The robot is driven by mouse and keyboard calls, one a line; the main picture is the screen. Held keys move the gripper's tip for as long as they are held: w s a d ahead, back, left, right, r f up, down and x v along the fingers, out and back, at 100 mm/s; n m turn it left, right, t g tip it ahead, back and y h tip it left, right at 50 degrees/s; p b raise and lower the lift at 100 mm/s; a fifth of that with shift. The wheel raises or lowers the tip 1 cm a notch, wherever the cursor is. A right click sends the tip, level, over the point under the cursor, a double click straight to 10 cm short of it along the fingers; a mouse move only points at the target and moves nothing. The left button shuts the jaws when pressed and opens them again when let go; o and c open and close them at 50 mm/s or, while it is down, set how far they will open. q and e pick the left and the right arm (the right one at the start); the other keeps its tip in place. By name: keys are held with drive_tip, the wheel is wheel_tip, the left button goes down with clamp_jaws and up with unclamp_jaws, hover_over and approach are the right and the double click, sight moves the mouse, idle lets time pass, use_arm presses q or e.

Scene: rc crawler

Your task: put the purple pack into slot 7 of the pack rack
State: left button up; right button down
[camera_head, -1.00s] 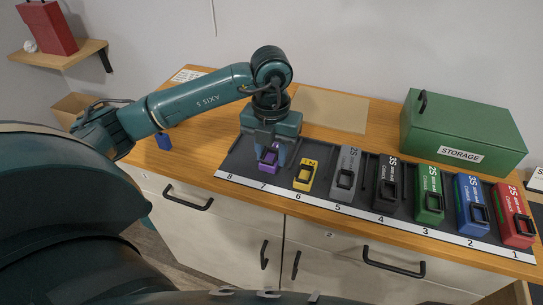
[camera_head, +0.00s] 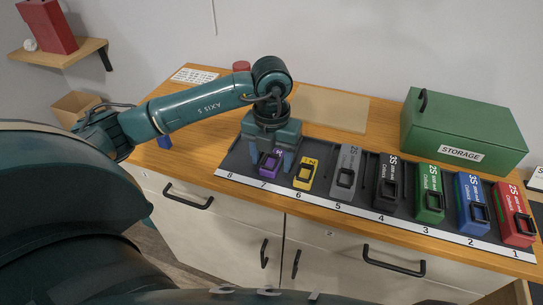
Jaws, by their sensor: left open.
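The purple pack (camera_head: 270,163) sits in the pack rack (camera_head: 237,160) behind the label 7, between the empty-looking slot 8 and the yellow pack. My left gripper (camera_head: 272,155) is above and around the purple pack, fingers pointing down. Its jaws are open, with blue fingertips on both sides of the pack. The upper back part of the pack is hidden by the gripper. My right gripper is out of view.
The yellow pack (camera_head: 305,174) stands in slot 6, close to the gripper's right finger. Grey (camera_head: 346,171), black (camera_head: 387,185), green, blue and red packs fill slots 5 to 1. A green storage box (camera_head: 465,130) stands behind the rack at right.

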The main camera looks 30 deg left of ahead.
sight(272, 161)
use_arm(q)
wheel_tip(272, 161, up, 12)
drive_tip(key=shift+r+p, duration=0.15)
drive_tip(key=shift+p, duration=0.15)
idle(0.5)
